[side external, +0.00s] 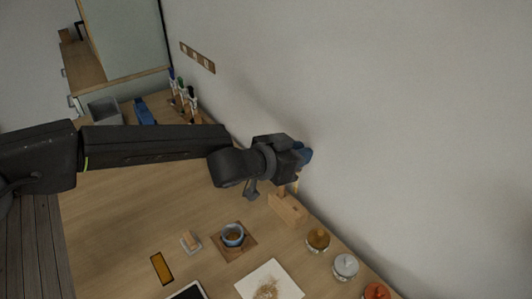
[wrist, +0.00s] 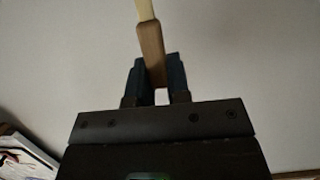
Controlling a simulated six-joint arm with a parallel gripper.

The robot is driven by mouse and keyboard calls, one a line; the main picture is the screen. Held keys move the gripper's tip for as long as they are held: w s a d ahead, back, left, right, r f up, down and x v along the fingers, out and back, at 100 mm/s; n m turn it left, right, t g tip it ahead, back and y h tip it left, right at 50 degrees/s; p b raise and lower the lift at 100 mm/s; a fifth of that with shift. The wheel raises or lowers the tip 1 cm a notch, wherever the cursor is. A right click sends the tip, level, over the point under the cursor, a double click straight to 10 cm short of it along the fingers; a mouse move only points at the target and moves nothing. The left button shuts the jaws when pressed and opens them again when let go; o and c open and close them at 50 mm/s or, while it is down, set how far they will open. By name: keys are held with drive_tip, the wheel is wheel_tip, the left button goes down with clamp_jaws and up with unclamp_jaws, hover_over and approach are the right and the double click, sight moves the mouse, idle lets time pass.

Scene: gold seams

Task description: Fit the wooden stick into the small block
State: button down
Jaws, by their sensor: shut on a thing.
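My gripper (side external: 303,157) is at the back of the table, close to the wall, with blue fingers. In the wrist view my gripper (wrist: 156,76) is shut on a wooden stick (wrist: 151,50), brown with a pale, thinner far end. The far end runs out of the top of that view. In the side view a short pale piece of the stick (side external: 295,186) shows below the fingers. A wooden block (side external: 288,208) stands on the table just below the gripper. I cannot tell whether the stick touches it. A smaller piece of wood (side external: 190,240) lies on a pale square further left.
A blue cup (side external: 232,234) stands on a wooden square. Lidded jars (side external: 318,240) line the right edge by the wall. Upright markers (side external: 183,95) and a grey bin (side external: 104,110) are at the back left.

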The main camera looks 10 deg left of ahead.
drive_tip(key=shift+d+f, duration=0.15)
drive_tip(key=shift+d, duration=0.15)
hover_over(295, 189)
drive_tip(key=shift+w+d+f, duration=0.1)
drive_tip(key=shift+d+f, duration=0.05)
drive_tip(key=shift+f, duration=0.9)
drive_tip(key=shift+w+d+f, duration=0.1)
drive_tip(key=shift+d+f, duration=0.05)
drive_tip(key=shift+f, duration=0.9)
drive_tip(key=shift+f, duration=2.95)
idle(1.2)
drive_tip(key=c, duration=1)
unclamp_jaws()
